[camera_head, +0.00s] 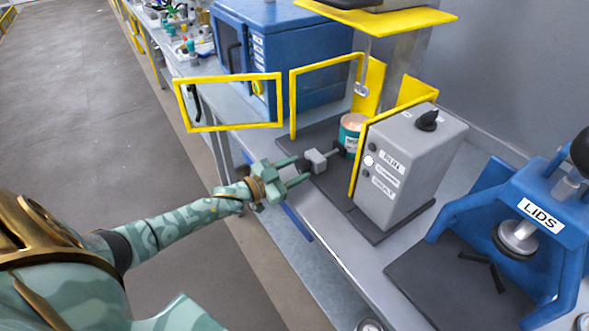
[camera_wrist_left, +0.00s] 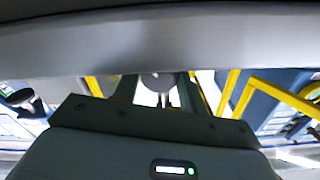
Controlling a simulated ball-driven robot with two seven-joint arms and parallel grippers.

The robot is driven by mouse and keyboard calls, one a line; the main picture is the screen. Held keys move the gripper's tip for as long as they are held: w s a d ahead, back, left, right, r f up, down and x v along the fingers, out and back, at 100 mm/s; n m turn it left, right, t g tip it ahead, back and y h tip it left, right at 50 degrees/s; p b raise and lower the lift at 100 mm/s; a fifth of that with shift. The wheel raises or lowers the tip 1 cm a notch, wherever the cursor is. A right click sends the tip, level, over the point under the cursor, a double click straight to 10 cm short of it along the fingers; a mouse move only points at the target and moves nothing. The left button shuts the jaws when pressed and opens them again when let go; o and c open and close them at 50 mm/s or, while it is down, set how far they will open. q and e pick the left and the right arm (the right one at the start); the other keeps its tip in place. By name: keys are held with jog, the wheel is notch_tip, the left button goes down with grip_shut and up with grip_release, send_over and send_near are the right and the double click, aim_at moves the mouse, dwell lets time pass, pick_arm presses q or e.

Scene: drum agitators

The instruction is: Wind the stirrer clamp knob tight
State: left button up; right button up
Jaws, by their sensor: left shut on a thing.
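The stirrer clamp knob (camera_head: 317,161) is a grey block on a short dark rod. It sticks out at the front of the stirrer, beside a teal can (camera_head: 352,133) with a pale, pinkish top. My left gripper (camera_head: 303,170) reaches it from the left, and its two green fingers are shut on the knob. In the left wrist view a grey rounded part (camera_wrist_left: 157,82) shows between the fingers; a pale band across the top hides much of the scene. My right gripper is in neither view.
A yellow-framed guard door (camera_head: 230,127) stands swung out to the left. A grey control box (camera_head: 408,165) with a black dial and labels stands right of the can. A blue LIDS press (camera_head: 560,232) is at the right, a blue cabinet (camera_head: 280,45) behind. Floor at left is clear.

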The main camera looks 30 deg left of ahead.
pick_arm(q)
jog(key=o, duration=1)
jog(key=p+v, duration=0.2)
jog(key=v, duration=1.4)
jog(key=shift+s+a+f, duration=0.1)
jog(key=shift+s, duration=0.05)
